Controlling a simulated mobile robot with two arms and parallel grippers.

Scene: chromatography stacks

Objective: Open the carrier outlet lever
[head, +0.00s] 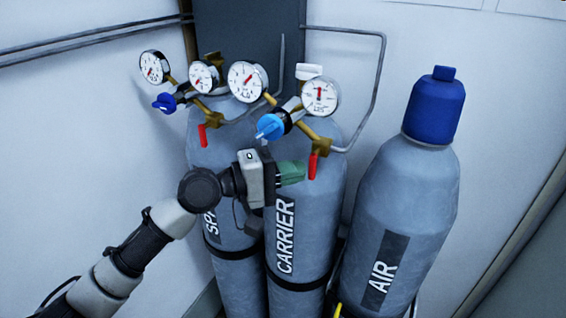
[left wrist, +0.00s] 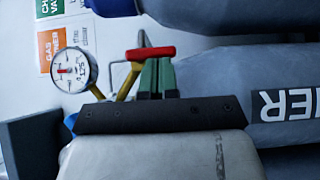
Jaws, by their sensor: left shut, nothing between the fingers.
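The carrier cylinder (head: 292,215) stands in the middle of the head view, its name on a dark label. Its red outlet lever (head: 313,165) hangs down from the brass valve below the right gauge. My left gripper (head: 293,172), with green fingers, is shut and empty just left of the lever. In the left wrist view the red lever (left wrist: 150,52) lies right at the tips of the green fingers (left wrist: 159,66). I cannot tell whether they touch. My right gripper is not in view.
A cylinder marked "SP", partly hidden by my left arm, stands left with its own red lever (head: 202,136). The blue-capped air cylinder (head: 401,200) stands right. Gauges (head: 320,98), a blue regulator knob (head: 270,126) and grey pipes (head: 375,90) crowd the area above the gripper.

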